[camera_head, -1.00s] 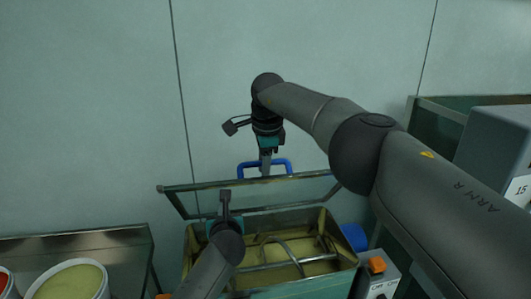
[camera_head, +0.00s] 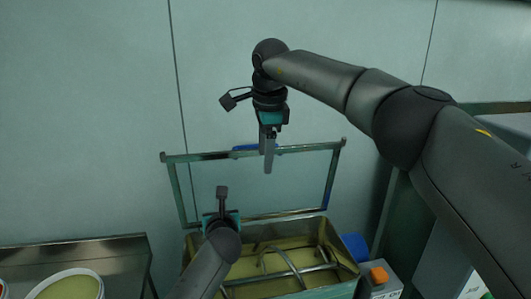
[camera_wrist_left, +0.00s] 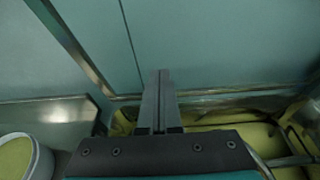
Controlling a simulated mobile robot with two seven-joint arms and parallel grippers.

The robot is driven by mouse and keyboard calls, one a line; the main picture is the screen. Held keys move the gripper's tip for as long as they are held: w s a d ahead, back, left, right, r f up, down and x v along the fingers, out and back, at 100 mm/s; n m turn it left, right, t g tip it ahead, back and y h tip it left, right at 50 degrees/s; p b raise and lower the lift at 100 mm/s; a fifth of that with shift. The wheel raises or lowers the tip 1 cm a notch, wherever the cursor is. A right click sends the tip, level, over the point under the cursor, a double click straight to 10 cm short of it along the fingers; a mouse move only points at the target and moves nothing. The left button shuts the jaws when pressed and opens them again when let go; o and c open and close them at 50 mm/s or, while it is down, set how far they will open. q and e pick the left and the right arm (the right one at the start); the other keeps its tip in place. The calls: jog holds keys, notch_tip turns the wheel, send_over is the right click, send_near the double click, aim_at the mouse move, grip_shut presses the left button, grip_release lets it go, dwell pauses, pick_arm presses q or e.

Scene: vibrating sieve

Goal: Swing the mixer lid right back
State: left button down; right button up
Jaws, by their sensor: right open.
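The mixer lid (camera_head: 176,190) is a clear panel in a metal frame, standing up steeply at the back of the mixer (camera_head: 322,226). Its blue handle (camera_head: 243,148) shows only partly at the top bar, behind my right gripper. My right gripper (camera_head: 268,168) is open and hangs in front of the lid's top bar, near the handle; I cannot tell whether it touches. My left gripper (camera_head: 221,190) is in front of the lid's lower left part, above the mixer's rim. In the left wrist view its fingers (camera_wrist_left: 160,75) are together with nothing between them.
Curved metal bars (camera_head: 285,262) lie inside the open mixer. A control box with an orange button (camera_head: 379,275) stands at its right. A steel table (camera_head: 110,256) with a tub (camera_head: 70,285) is at the left. The wall is close behind the lid.

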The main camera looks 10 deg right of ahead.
pick_arm(q)
jog(key=shift+f, duration=0.1)
jog(key=shift+w+b, duration=1.3)
jog(key=shift+w, duration=0.65)
jog(key=shift+r, duration=0.2)
jog(key=shift+w, duration=0.1)
jog(key=s+p, duration=0.9)
jog(key=p, duration=0.1)
